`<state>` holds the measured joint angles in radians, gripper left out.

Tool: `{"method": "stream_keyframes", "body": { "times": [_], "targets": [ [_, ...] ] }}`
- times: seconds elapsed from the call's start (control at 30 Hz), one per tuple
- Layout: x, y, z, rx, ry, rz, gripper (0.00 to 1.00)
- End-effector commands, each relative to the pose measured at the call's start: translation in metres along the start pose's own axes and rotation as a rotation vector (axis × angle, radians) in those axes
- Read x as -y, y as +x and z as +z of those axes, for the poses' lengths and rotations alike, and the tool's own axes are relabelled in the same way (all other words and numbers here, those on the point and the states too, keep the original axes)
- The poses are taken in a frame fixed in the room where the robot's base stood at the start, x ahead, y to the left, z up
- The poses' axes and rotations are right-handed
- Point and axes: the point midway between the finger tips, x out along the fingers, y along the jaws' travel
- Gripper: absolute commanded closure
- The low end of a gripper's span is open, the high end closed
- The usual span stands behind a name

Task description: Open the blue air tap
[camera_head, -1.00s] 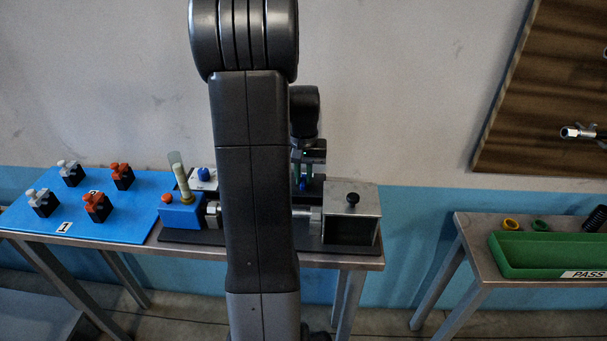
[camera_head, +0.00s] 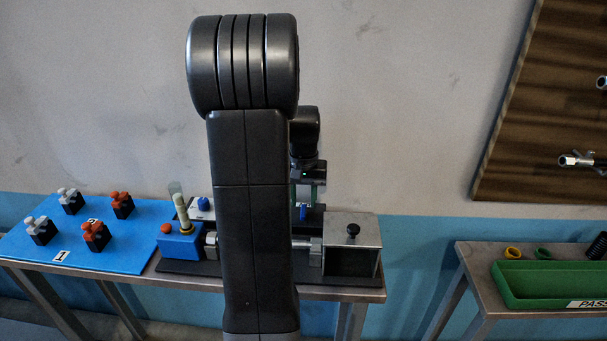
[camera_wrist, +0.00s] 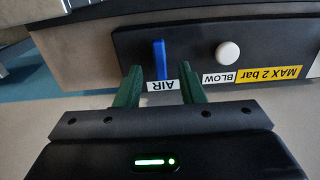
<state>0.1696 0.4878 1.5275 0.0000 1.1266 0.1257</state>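The blue air tap (camera_wrist: 160,60) is a thin upright blue lever on a dark panel, with a white AIR label (camera_wrist: 161,86) beside it. In the head view the tap (camera_head: 303,212) shows as a small blue spot at the back of the bench. My gripper (camera_wrist: 162,72) has two green fingers, spread apart with nothing between them that I see gripped. The lever lies between the fingers' lines, around and beyond their tips, and no contact shows. In the head view my gripper (camera_head: 307,196) hangs above the tap, partly hidden by my arm.
A white button (camera_wrist: 228,54) with a BLOW label and a yellow MAX 2 bar label (camera_wrist: 270,74) are right of the tap. On the bench, a metal box (camera_head: 352,232) stands right and a blue fixture (camera_head: 180,245) left. A green tray (camera_head: 550,285) stands far right.

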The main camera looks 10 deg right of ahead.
Motion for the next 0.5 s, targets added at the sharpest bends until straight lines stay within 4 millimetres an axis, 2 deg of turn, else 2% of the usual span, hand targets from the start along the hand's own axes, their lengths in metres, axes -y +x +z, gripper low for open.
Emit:
{"method": "stream_keyframes", "body": {
  "times": [0.1,0.3,0.5],
  "targets": [
    [0.0,-0.03,-0.001,-0.007,0.0,-0.001,0.65],
    [0.0,-0.074,-0.001,-0.005,0.0,-0.001,0.65],
    [0.0,-0.102,-0.001,-0.003,0.001,0.0,0.65]
  ]
}}
